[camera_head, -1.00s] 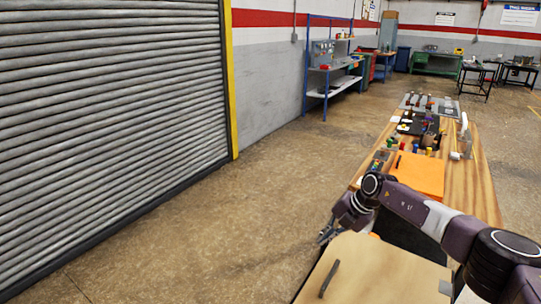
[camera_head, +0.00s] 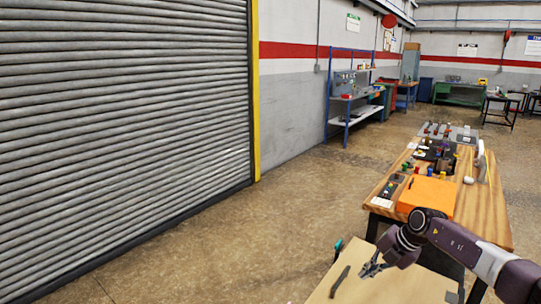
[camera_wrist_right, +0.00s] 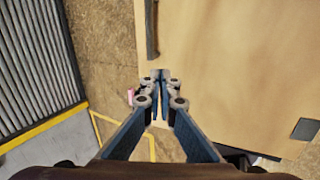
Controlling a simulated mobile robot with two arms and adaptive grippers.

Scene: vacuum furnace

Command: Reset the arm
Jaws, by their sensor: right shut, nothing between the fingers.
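My right arm comes in from the lower right in the head view. Its gripper (camera_head: 370,270) is shut and empty, above the tan panel (camera_head: 390,289) and just right of the dark handle (camera_head: 340,281). In the right wrist view the closed fingertips (camera_wrist_right: 160,76) meet over the tan panel (camera_wrist_right: 230,60), near its left edge. The end of the dark handle (camera_wrist_right: 151,30) lies a little beyond them, apart from the fingers. My left gripper is in neither view.
A wooden table (camera_head: 487,205) with an orange box (camera_head: 427,196) and several small parts stands beyond my arm. A grey roller shutter (camera_head: 120,120) fills the left. Blue shelving (camera_head: 350,97) stands at the back. The floor (camera_head: 270,225) between is clear.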

